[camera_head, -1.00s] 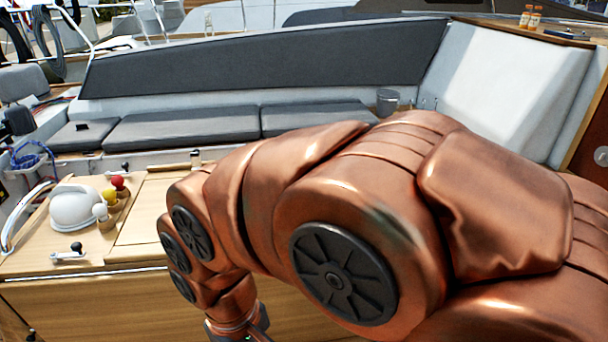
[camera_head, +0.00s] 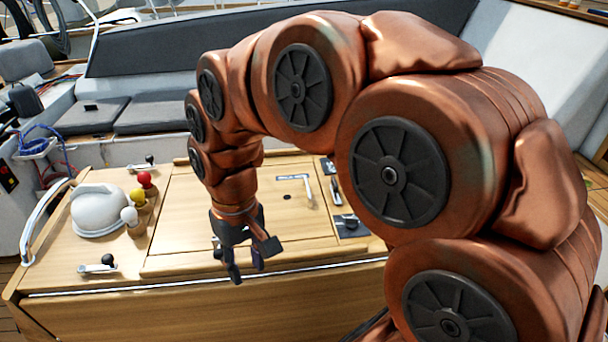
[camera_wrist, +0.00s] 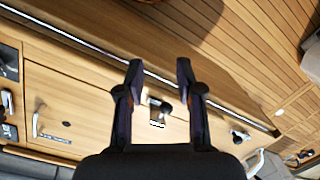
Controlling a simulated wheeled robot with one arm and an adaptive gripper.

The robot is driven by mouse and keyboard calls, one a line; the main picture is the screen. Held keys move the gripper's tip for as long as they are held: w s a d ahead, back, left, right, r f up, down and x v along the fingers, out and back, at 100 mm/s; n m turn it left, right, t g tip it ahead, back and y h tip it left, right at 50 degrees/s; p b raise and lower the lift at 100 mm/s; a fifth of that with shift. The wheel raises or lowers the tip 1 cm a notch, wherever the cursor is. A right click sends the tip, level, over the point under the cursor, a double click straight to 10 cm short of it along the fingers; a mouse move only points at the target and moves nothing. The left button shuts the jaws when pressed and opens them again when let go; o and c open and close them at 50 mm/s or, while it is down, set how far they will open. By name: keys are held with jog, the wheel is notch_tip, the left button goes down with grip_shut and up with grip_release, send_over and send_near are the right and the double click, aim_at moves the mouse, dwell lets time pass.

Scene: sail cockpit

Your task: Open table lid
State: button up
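The table lid (camera_head: 180,215) is a flat wooden panel set in the tabletop, lying closed. It also shows in the wrist view (camera_wrist: 85,108). A small metal fitting with a dark knob (camera_wrist: 160,107) shows between my fingers in the wrist view; in the head view it is hidden. An L-shaped metal handle (camera_head: 307,186) lies on the right part of the top, and in the wrist view (camera_wrist: 37,124) it is at the left. My gripper (camera_head: 245,271) points down over the front edge of the table, its fingers apart and empty (camera_wrist: 159,64).
A white domed compass (camera_head: 98,212) and red, yellow and white knobs (camera_head: 145,180) stand on the table's left. A lever (camera_head: 97,265) is at the front left. Grey cushioned seats (camera_head: 150,113) lie behind. Wooden deck (camera_wrist: 235,55) is clear in front.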

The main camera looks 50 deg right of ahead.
jog(key=w+d+r+m+t, duration=0.1)
jog(key=w+d+r+m, duration=0.1)
jog(key=w+d, duration=0.55)
jog(key=m+t+y+p, duration=0.1)
jog(key=m+t+p, duration=0.1)
jog(key=m, duration=0.3)
send_near(307, 184)
jog(key=shift+p+x, duration=1.2)
jog(key=shift+x, duration=2.85)
jog(key=shift+c, duration=0.2)
grip_shut()
